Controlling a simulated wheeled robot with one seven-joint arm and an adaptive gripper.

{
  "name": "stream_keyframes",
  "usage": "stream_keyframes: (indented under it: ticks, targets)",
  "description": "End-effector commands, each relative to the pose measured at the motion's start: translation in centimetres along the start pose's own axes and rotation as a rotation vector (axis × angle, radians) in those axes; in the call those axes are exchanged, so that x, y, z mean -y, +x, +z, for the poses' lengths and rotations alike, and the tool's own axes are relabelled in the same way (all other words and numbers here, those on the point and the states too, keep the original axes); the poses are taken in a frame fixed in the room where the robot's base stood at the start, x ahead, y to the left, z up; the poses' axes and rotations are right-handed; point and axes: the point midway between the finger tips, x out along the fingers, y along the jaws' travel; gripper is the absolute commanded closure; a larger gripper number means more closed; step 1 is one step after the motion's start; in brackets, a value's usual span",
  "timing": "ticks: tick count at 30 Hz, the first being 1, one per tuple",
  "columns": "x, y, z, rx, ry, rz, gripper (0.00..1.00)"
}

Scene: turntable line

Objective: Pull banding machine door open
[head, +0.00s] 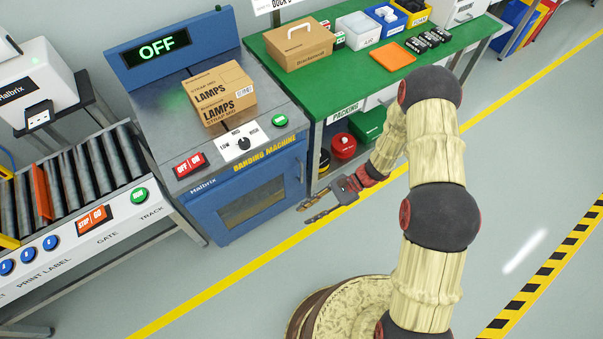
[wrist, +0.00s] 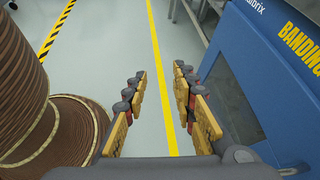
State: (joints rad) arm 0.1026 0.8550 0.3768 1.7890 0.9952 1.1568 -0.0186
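The blue banding machine (head: 213,180) stands at the left in the head view, with yellow lettering along its front edge. Its front door (head: 222,222) has a dark window and looks shut. The door window also shows at the right in the wrist view (wrist: 237,95). A small handle-like part (head: 300,168) shows near the door's right edge. My gripper (head: 303,214) is open and empty, in front of the door's right side. In the wrist view its fingers (wrist: 161,88) are spread with only floor between them, and the machine lies to their right.
A carton marked LAMPS (head: 219,93) sits on the machine top, behind its OFF/ON switch (head: 190,165) and dial. The display (head: 157,48) reads OFF. A roller conveyor (head: 75,200) is at left, a green packing table (head: 361,68) at right. Floor in front is clear.

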Motion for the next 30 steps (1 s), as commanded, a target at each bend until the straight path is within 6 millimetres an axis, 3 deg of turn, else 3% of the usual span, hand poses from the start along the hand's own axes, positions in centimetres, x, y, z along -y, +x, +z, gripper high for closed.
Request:
stream_keyframes:
  ticks: [1, 6, 10, 13, 15, 19, 24, 30]
  targets:
    - [0.2, 1.7, -1.8, 0.04, 0.057, -0.044, 0.73]
    - [2.3, 5.9, -7.4, 0.151, 0.229, -0.238, 0.73]
    - [4.1, 8.4, -12.4, 0.222, 0.356, -0.429, 0.73]
    - [6.0, 9.0, -17.0, 0.265, 0.438, -0.622, 0.73]
    - [7.9, 7.9, -19.8, 0.286, 0.467, -0.77, 0.73]
    - [11.5, 4.0, -22.7, 0.309, 0.461, -1.0, 0.73]
    - [14.3, -0.4, -23.6, 0.329, 0.42, -1.173, 0.73]
    - [16.1, -1.1, -23.4, 0.342, 0.4, -1.212, 0.73]
